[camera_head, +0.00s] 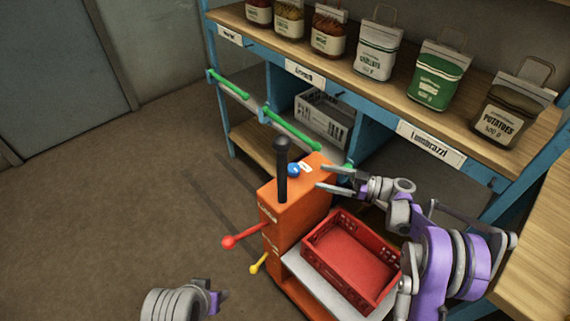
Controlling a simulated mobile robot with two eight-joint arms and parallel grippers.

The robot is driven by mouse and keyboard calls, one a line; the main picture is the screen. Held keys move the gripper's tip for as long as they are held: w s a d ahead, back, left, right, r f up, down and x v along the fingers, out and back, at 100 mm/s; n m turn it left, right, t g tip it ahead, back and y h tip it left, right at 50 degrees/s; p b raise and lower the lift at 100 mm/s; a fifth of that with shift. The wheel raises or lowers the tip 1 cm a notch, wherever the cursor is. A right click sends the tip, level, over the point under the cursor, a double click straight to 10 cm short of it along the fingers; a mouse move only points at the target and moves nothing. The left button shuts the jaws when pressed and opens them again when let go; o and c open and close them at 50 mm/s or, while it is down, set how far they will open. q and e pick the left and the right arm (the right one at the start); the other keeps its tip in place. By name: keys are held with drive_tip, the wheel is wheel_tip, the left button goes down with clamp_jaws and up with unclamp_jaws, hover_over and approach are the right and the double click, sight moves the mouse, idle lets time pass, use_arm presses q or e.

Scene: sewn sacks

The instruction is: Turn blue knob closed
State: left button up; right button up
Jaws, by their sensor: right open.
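The blue knob (293,170) is a small round ball on top of the orange machine (292,214), just behind a tall black post (282,170). A small white label (305,166) lies beside the knob. My right gripper (326,178) is open and empty, its two fingers pointing left toward the knob, a short way to its right. The fingers appear apart from the knob. Of my left arm only a grey and purple part (180,301) shows at the bottom edge; I cannot see its fingertips.
A red crate (322,240) sits on a pale plate at the machine's right. A red-knobbed lever (229,242) and a yellow-knobbed lever (255,268) stick out left. A shelf (385,95) with several sacks stands behind, a grey crate (324,118) below. The left floor is clear.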

sight(294, 167)
drive_tip(key=shift+w+a, duration=0.15)
drive_tip(key=shift+a, duration=0.2)
drive_tip(key=x, duration=0.9)
drive_tip(key=shift+w+a+r, duration=0.1)
drive_tip(key=shift+a, duration=0.3)
clamp_jaws()
